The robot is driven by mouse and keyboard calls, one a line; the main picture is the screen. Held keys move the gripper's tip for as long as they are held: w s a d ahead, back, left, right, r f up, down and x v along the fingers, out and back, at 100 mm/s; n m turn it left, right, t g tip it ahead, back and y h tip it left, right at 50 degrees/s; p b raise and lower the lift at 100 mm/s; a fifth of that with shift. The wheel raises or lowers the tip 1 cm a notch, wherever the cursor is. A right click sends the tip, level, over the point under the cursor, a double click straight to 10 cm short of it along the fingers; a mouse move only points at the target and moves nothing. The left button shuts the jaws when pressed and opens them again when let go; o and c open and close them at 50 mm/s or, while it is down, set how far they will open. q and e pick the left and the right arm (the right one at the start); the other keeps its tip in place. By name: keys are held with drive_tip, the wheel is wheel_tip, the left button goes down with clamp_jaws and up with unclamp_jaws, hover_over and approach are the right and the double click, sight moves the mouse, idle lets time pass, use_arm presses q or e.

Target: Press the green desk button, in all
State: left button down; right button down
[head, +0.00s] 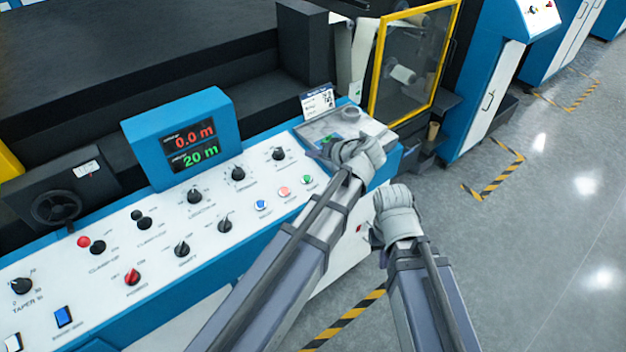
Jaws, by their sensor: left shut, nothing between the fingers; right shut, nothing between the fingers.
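A small green button (308,180) sits at the right end of a row with a blue and a red button on the white control panel (215,190). Another small green patch (326,140) shows on the grey desk plate (372,127) at the panel's right end, partly hidden by my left gripper. My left gripper (330,151) is shut and empty, over the front left of that plate; whether it touches anything there I cannot tell. My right gripper (380,215) is shut and empty, in front of the panel's right end, above the floor.
A blue display box (180,137) reads 0.0 m and 20 m. Several knobs stand on the panel, with a black handwheel (56,206) at left. A small label card (318,101) stands behind the plate. A yellow-framed door (412,60) is at the back. Floor at right is clear.

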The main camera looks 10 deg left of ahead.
sight(307, 179)
use_arm(q)
drive_tip(key=shift+f, duration=0.1)
drive_tip(key=f+b, duration=0.5)
drive_tip(key=w+a+f+b, duration=0.1)
drive_tip(key=f+b, duration=0.2)
drive_tip(key=shift+a+f+b, duration=0.1)
drive_tip(key=shift+f+b, duration=0.2)
drive_tip(key=shift+b, duration=0.05)
drive_tip(key=shift+f, duration=0.15)
idle(1.9)
drive_tip(key=shift+f+b, duration=0.25)
drive_tip(key=shift+b, duration=0.15)
